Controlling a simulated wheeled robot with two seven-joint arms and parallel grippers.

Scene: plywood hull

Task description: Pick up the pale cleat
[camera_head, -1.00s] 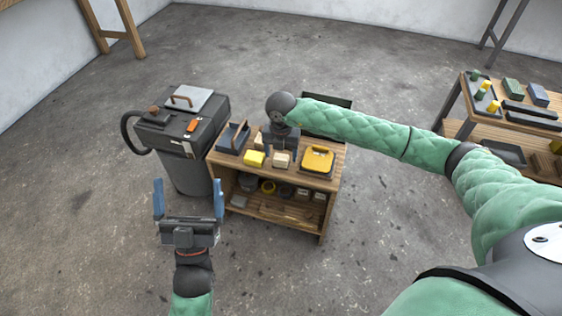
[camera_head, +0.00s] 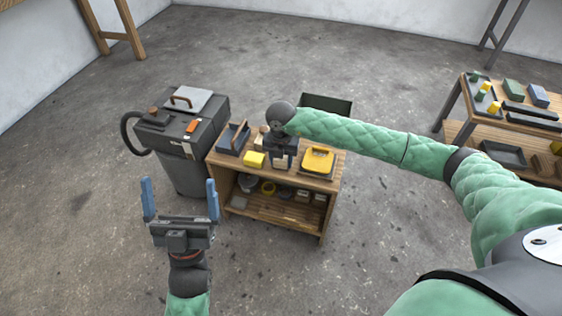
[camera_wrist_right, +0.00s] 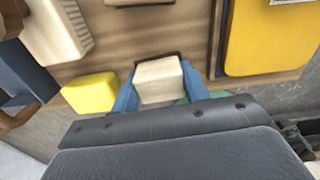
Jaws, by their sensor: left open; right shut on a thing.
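The pale cleat (camera_wrist_right: 159,82) is a small cream block between the two blue fingers of my right gripper (camera_wrist_right: 158,95) in the right wrist view. My right gripper is shut on it, at the wooden bench top. In the head view the cleat (camera_head: 281,163) shows below the dark right gripper (camera_head: 282,157), partly hidden by it. I cannot tell whether it touches the bench top. My left gripper (camera_head: 180,205) is open and empty, over the floor in front of the bench, at the left.
A yellow block (camera_head: 254,159) lies just left of the cleat. A yellow case (camera_head: 318,159) lies to its right, and a dark tote (camera_head: 233,138) stands at the left end. A grey bin with a black lid (camera_head: 182,128) stands beside the bench (camera_head: 300,185). The front floor is clear.

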